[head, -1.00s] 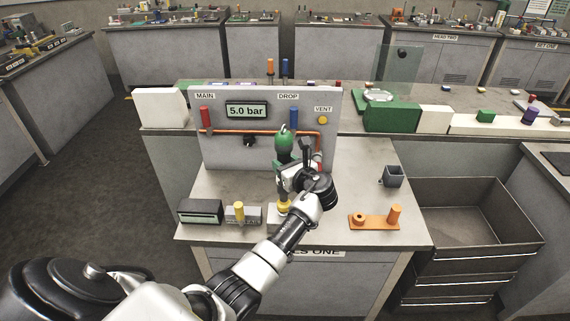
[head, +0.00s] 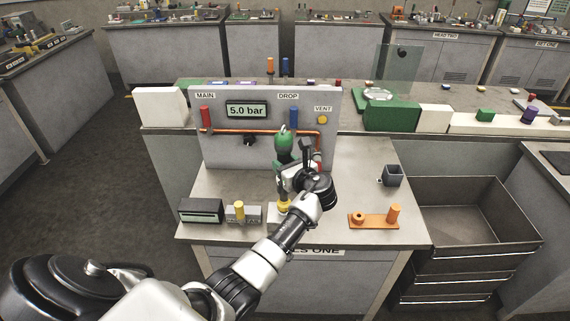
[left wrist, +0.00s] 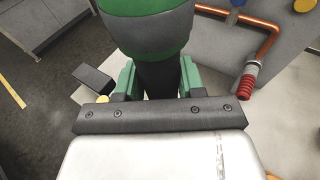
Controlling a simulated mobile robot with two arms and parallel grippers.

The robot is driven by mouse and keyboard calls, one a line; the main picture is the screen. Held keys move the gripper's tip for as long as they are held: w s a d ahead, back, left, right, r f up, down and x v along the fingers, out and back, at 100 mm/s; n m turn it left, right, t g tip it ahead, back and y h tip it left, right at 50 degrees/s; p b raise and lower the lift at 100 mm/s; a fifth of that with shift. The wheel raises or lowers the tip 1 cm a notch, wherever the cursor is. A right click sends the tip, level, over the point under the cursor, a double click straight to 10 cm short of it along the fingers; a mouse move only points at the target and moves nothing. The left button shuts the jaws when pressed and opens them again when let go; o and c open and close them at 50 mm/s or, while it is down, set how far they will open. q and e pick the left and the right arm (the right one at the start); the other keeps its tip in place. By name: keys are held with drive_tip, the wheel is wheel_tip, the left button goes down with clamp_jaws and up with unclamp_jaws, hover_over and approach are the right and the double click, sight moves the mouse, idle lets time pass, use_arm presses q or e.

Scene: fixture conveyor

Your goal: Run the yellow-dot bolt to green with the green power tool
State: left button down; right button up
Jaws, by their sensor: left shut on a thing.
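The green power tool (head: 284,142) stands upright in front of the panel in the head view. My left gripper (head: 286,177) is shut on it. In the left wrist view the green and grey tool body (left wrist: 150,30) rises between the two green-padded fingers (left wrist: 158,80). Below the gripper in the head view, a yellow piece (head: 283,205) shows at the tool's lower end over a pale block. The bolt itself and any dot on it are hidden or too small to tell. My right gripper is not in view.
The panel (head: 222,150) behind reads 5.0 bar and carries a copper pipe, a red and a blue handle. A grey block with a yellow peg (head: 239,212), a dark display box (head: 201,211), an orange fixture (head: 375,218) and a grey cup (head: 391,175) stand on the bench.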

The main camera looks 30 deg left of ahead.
use_arm(q)
drive_tip(key=shift+f+b, duration=0.3)
drive_tip(key=shift+f, duration=0.2)
drive_tip(key=shift+s+f, duration=0.1)
drive_tip(key=shift+f, duration=0.05)
idle(0.3)
drive_tip(key=shift+f, duration=0.15)
idle(0.5)
idle(1.6)
